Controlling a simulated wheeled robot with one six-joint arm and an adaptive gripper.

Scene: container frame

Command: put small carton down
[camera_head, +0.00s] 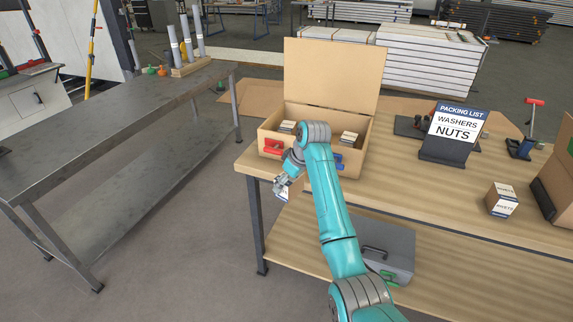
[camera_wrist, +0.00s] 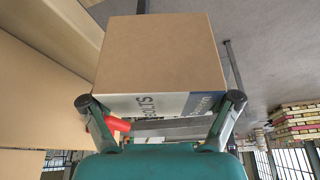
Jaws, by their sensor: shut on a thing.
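The small carton (camera_wrist: 160,52) is plain brown with a white and blue label reading BOLTS, and fills the upper middle of the wrist view. My gripper (camera_wrist: 161,101) is shut on it, one finger on each side. In the head view my gripper (camera_head: 284,184) is at the wooden table's left front edge, in front of the open box. Only a small white part of the held carton (camera_head: 282,196) shows below the fingers there. My arm hides part of the open cardboard box (camera_head: 334,74), whose lid stands up.
The box holds small cartons (camera_head: 350,138) and has red (camera_head: 272,147) and blue parts at its front. A packing list sign (camera_head: 453,133) reads WASHERS, NUTS. Another small carton (camera_head: 502,200) stands at the right. The wooden table (camera_head: 420,190) is clear between box and carton. A metal bench (camera_head: 110,120) stands left.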

